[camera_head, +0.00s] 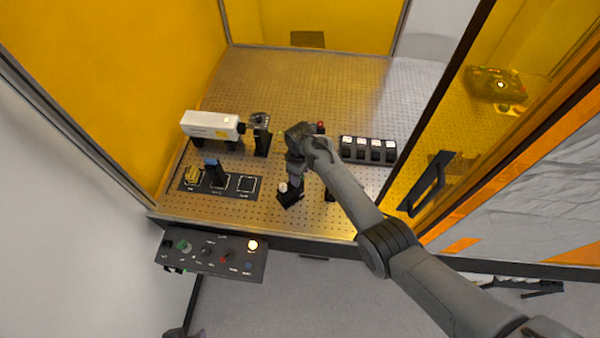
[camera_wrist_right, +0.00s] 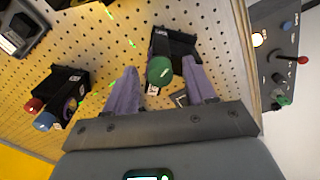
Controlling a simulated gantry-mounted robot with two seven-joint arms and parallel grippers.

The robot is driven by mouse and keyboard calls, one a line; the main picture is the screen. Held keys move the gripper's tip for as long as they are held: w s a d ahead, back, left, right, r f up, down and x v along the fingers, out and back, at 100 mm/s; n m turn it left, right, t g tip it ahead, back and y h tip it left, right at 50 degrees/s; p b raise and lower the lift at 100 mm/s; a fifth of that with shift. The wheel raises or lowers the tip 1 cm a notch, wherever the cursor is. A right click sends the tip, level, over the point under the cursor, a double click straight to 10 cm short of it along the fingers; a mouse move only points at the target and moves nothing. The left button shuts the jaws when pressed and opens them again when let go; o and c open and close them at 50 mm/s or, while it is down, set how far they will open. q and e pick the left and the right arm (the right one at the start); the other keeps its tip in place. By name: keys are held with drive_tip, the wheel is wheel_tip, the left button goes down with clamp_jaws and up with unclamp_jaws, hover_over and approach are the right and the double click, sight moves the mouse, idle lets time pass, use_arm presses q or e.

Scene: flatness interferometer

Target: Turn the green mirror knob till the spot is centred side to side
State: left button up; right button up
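The green knob (camera_wrist_right: 160,70) sits on a black mirror mount (camera_wrist_right: 178,45) in the right wrist view. My right gripper (camera_wrist_right: 160,68) is open, its two purple fingers on either side of the green knob with a gap at each side. I cannot tell how deep the knob is between them. In the head view my right gripper (camera_head: 295,174) reaches down at the black mount (camera_head: 289,195) near the front of the perforated bench; the green knob is hidden there. I cannot make out the display of the spot.
Another mount with red and blue knobs (camera_wrist_right: 60,98) stands nearby in the wrist view. A white laser box (camera_head: 208,124), a slotted black plate (camera_head: 230,190) and a row of black blocks (camera_head: 368,150) stand on the bench. A control box (camera_head: 212,252) is at the front edge.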

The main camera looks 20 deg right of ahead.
drive_tip(key=shift+r, duration=0.15)
drive_tip(key=shift+r+p, duration=0.6)
drive_tip(key=shift+p, duration=0.15)
wheel_tip(320, 180, up, 4)
drive_tip(key=p, duration=0.3)
drive_tip(key=shift+f, duration=0.15)
wheel_tip(320, 180, up, 6)
drive_tip(key=shift+f, duration=0.2)
